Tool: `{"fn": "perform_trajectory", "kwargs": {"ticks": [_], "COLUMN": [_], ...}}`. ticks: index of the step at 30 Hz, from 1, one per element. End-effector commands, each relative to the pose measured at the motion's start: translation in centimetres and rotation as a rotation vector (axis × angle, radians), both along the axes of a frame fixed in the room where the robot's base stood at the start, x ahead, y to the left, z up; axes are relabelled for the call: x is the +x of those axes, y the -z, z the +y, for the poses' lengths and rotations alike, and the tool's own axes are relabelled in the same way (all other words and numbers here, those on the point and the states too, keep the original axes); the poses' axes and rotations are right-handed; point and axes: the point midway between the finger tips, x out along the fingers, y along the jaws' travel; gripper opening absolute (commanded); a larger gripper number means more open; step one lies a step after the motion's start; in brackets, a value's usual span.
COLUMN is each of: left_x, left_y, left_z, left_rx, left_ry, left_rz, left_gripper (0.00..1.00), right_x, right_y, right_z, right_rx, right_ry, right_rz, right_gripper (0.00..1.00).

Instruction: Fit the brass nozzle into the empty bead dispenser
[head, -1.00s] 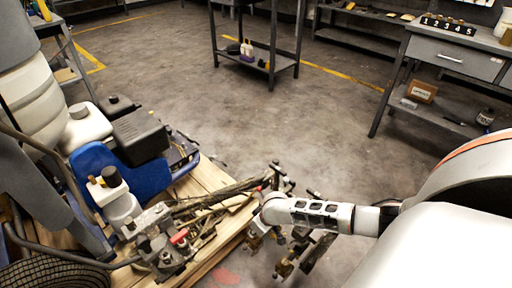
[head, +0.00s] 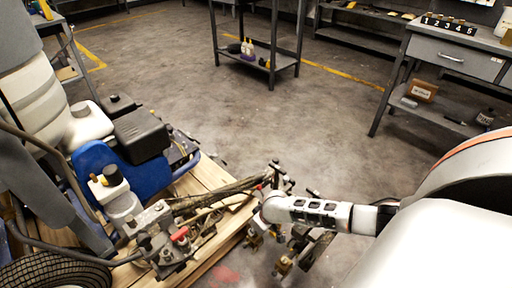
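My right arm (head: 320,213) comes in from the right and reaches the end of the striper's hose bundle. I cannot clearly make out its fingers among the dark fittings there. Small brass-coloured parts hang below, one on the left (head: 254,241) and one lower right (head: 283,265). I cannot tell which is a nozzle, which belongs to a bead dispenser, or whether one is held. Several small brass-coloured pieces (head: 455,21) stand behind the numbered strip on the right bench. My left gripper is not in view.
The blue and grey line striper (head: 93,161) stands at left, with a tyre (head: 52,275) at bottom left and a wooden pallet (head: 215,245) beside it. The drawer bench (head: 445,62) is at right, a cart (head: 268,45) at the back. The middle floor is clear.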

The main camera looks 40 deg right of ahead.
Motion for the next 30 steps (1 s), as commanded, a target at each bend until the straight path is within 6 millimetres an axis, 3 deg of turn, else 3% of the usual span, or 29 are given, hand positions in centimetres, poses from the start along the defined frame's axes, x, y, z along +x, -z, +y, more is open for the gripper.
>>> {"fn": "perform_trajectory", "kwargs": {"ticks": [30], "left_x": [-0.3], "left_y": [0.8], "left_z": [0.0], "left_rx": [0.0], "left_ry": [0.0], "left_rz": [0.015], "left_gripper": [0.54], "right_x": [0.0], "right_y": [1.3], "right_z": [0.0], "right_rx": [0.001], "right_ry": [0.001], "right_rz": [0.0], "right_gripper": [0.0]}}
